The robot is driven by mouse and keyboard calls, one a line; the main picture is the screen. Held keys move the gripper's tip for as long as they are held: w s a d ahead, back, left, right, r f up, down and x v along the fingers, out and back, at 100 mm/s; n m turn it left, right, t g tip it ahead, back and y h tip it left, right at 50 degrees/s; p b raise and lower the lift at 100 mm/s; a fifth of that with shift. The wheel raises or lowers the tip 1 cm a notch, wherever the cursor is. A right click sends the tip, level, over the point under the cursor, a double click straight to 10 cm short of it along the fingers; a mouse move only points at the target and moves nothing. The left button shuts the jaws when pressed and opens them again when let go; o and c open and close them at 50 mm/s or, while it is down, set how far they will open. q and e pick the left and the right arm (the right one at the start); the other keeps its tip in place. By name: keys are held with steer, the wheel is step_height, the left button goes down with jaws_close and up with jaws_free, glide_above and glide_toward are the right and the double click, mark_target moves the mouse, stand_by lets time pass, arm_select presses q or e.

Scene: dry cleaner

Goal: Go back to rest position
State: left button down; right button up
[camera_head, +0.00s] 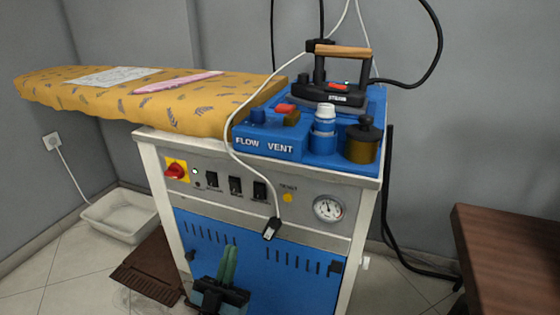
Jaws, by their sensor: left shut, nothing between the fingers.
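My left gripper (230,250) shows low in the head view, in front of the blue lower panel (285,268) of the ironing station. Its two greenish fingers point up and lie together, with nothing between them. My right gripper is not in view. The ironing station's steam iron (335,92), with a wooden handle, sits on the blue top at the back right, well above and behind my left gripper.
The yellow patterned ironing board (200,105) extends left, with a pink cloth (178,82) on it. A white bin (122,213) stands on the floor at left, near a brown pedal (150,268). A brown table (510,255) edges in at right. A white cable hangs down the station's front.

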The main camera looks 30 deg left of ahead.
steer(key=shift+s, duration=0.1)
